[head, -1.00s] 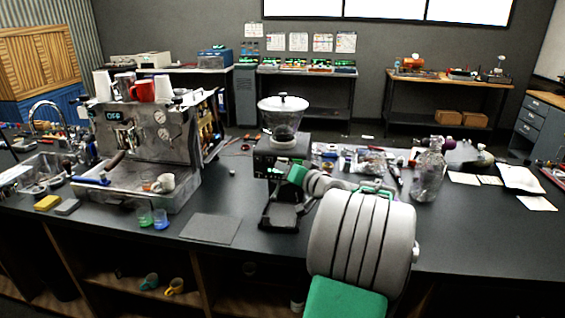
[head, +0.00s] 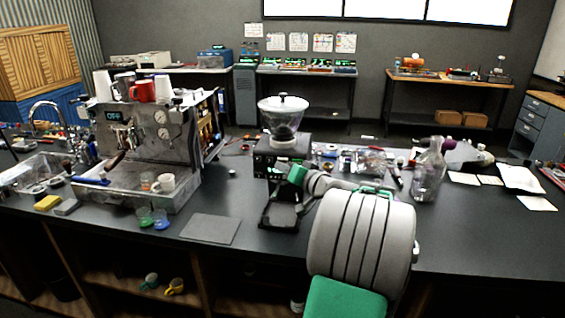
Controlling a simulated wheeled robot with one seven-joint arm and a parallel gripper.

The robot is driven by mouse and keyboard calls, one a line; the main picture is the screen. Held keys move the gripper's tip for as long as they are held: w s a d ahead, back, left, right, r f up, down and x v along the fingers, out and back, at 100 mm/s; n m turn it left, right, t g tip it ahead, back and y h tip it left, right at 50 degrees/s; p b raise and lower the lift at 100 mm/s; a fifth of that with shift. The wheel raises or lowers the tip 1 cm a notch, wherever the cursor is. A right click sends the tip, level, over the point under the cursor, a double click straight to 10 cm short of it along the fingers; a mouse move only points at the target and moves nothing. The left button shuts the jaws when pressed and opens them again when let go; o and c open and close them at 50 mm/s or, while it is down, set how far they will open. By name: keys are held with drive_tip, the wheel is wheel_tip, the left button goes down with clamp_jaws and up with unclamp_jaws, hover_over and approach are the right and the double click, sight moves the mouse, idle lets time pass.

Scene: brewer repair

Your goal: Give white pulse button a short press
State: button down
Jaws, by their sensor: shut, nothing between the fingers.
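A coffee grinder (head: 266,159) with a dark body and a clear, white-lidded hopper (head: 284,117) stands on the dark counter. The white pulse button cannot be made out; my arm's end and the dark front of the grinder leave it hidden or too small to tell. My gripper (head: 284,174) is at the front of the grinder, just below the hopper, close to the body. It is shut and appears empty. Its fingertips are small and dark against the grinder, so I cannot tell whether they touch it.
An espresso machine (head: 143,137) with cups on top stands left of the grinder. A grey mat (head: 210,229) lies between them at the front. A glass bottle (head: 429,172) stands to the right, with small parts and papers (head: 520,178) beyond. The counter's front right is clear.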

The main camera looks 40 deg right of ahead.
drive_tip(key=shift+w+d, duration=0.25)
drive_tip(key=shift+d, duration=0.1)
drive_tip(key=shift+w+d, duration=0.2)
drive_tip(key=shift+d, duration=0.05)
idle(2.0)
drive_tip(key=shift+b, duration=0.35)
idle(0.6)
drive_tip(key=shift+s+a+b, duration=0.35)
drive_tip(key=shift+s+a, duration=0.1)
drive_tip(key=shift+a, duration=0.15)
drive_tip(key=s+a+b, duration=0.1)
drive_tip(key=a, duration=0.1)
drive_tip(key=s+a+b, duration=0.1)
drive_tip(key=s+a, duration=0.1)
idle(0.4)
